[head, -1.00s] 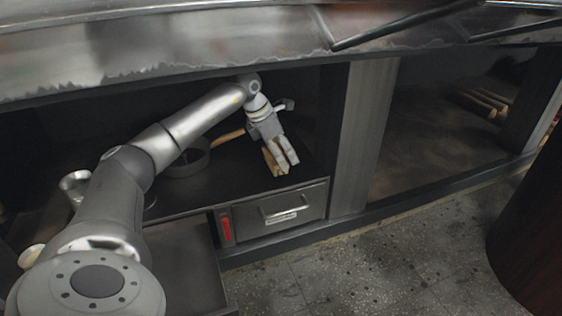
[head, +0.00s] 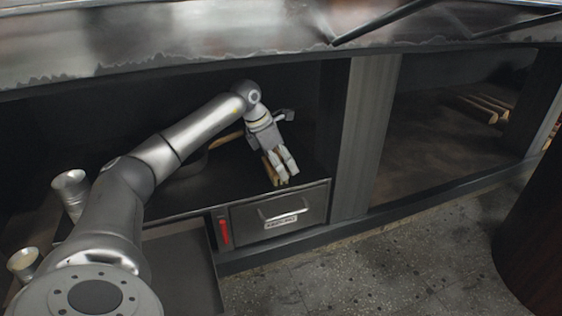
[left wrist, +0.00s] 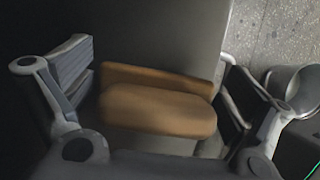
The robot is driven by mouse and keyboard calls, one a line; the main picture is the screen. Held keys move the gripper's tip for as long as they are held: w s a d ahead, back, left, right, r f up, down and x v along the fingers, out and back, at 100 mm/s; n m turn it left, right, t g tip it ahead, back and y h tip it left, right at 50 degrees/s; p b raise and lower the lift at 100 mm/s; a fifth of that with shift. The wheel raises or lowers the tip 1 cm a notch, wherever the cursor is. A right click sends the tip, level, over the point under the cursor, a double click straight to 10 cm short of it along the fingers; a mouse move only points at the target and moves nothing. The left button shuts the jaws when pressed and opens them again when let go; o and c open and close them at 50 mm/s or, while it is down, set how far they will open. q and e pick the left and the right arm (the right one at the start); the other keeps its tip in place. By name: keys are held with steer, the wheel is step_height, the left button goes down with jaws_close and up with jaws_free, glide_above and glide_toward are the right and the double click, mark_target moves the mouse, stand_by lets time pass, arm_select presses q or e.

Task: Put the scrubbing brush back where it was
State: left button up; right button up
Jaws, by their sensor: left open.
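The scrubbing brush (head: 270,172) has a tan wooden body and sits on the dark shelf (head: 222,182), near its front edge above the drawer. In the left wrist view its wooden block (left wrist: 158,110) lies between the two fingers, with gaps visible on both sides. My left gripper (head: 281,176) is open over the brush, pointing down at it and partly hiding it in the head view. The bristles cannot be made out. My right gripper is not in view.
A drawer with a handle (head: 283,216) and a red item (head: 224,231) are below the shelf. Metal cups (head: 70,188) stand at the left. A wooden handle (head: 226,138) lies behind my arm. A post (head: 360,140) stands right of the shelf; the steel counter (head: 200,40) overhangs it.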

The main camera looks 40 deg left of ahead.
mark_target(276, 150)
arm_select(q)
steer(key=shift+r, duration=0.2)
steer(key=p+v, duration=0.5)
steer(key=v, duration=0.1)
steer(key=shift+w, duration=0.1)
steer(key=s+a+b, duration=0.1)
steer(key=s+b, duration=0.1)
steer(key=s, duration=0.1)
steer(key=s+a+f+b, duration=0.1)
steer(key=s+a+b, duration=0.1)
steer(key=s, duration=0.1)
steer(key=s+a+b, duration=0.1)
steer(key=s, duration=0.2)
steer(key=shift+s+a+f+b, duration=0.1)
steer(key=shift+a+f+b, duration=0.2)
steer(key=shift+a+b, duration=0.1)
steer(key=shift+s+a+r+b, duration=0.15)
steer(key=shift+s+a+b, duration=0.1)
steer(key=shift+s+b, duration=0.25)
steer(key=shift+s+r, duration=0.15)
steer(key=shift+s, duration=0.05)
